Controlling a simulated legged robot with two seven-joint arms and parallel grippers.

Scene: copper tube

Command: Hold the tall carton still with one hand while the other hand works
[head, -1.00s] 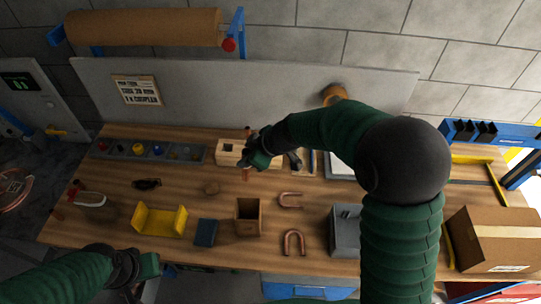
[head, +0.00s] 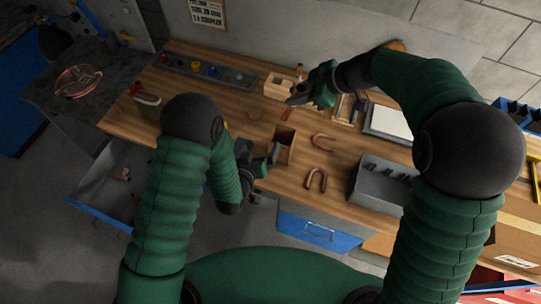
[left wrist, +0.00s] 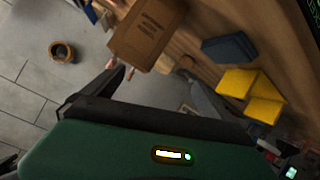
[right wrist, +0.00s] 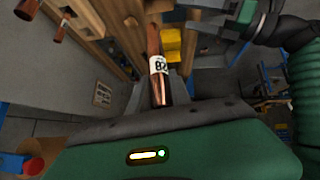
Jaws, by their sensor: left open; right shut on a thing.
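The tall carton (head: 284,146) stands open-topped near the front edge of the bench. Its brown printed side shows in the left wrist view (left wrist: 150,35), just beyond my fingertips. My left gripper (head: 266,160) is open beside the carton's left side; I cannot tell whether a finger touches it. My right gripper (head: 298,96) is shut on a copper tube (right wrist: 158,70) with a white label marked 82. In the head view the tube's lower end (head: 287,113) hangs tilted above and behind the carton.
A pale wooden block (head: 278,86) with a hole stands behind. Copper U-bends (head: 316,180) lie right of the carton, near a grey bin (head: 380,184). A yellow cradle (left wrist: 250,95) and a dark blue box (left wrist: 230,48) show in the left wrist view.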

